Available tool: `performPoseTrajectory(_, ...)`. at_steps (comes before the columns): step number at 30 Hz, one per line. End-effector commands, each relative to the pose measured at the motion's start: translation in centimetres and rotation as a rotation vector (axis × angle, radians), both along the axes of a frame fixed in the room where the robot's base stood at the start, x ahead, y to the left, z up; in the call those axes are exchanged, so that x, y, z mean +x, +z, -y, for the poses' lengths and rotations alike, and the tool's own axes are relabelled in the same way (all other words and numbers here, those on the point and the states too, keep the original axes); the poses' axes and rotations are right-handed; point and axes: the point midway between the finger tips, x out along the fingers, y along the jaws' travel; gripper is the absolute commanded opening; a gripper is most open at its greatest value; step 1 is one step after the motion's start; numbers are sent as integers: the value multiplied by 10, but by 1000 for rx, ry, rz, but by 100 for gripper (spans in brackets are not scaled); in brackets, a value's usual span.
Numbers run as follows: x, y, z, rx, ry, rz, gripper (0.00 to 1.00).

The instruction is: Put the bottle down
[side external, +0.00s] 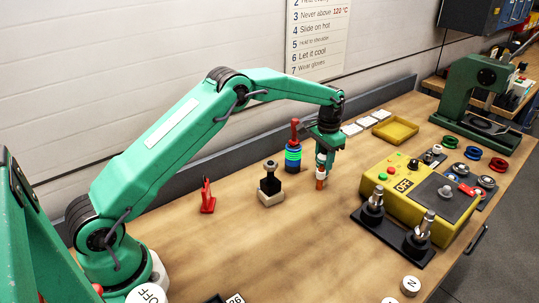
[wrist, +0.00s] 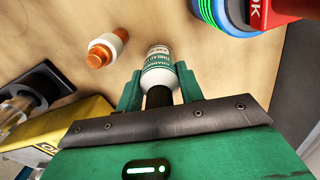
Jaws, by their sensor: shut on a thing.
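The bottle (wrist: 160,73) is white with a green printed label and a dark cap. My gripper (wrist: 158,92) is shut on it, with a finger on each side, in the wrist view. In the side view my gripper (side external: 324,143) is over the middle of the bench, and the bottle (side external: 321,159) hangs below it. I cannot tell whether the bottle's base touches the bench. A small orange and white piece (wrist: 106,48) is on the bench beside the bottle in the wrist view.
A stack of blue and green rings (side external: 293,157) with a red top stands close left of my gripper. A black-handled stamp (side external: 270,184) is further left. A yellow machine (side external: 420,195) is to the right, a yellow tray (side external: 396,129) behind. The wooden bench (side external: 290,245) is clear in front.

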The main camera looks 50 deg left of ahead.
Motion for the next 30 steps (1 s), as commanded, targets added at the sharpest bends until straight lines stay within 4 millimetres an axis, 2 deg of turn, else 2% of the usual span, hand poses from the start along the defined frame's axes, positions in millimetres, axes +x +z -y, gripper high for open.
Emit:
performPoseTrajectory(14,0,-6,0,0,0,1,10)
performPoseTrajectory(15,0,-6,0,0,0,1,41)
performPoseTrajectory(18,0,-6,0,0,0,1,59)
performPoseTrajectory(30,0,-3,0,0,0,2,59)
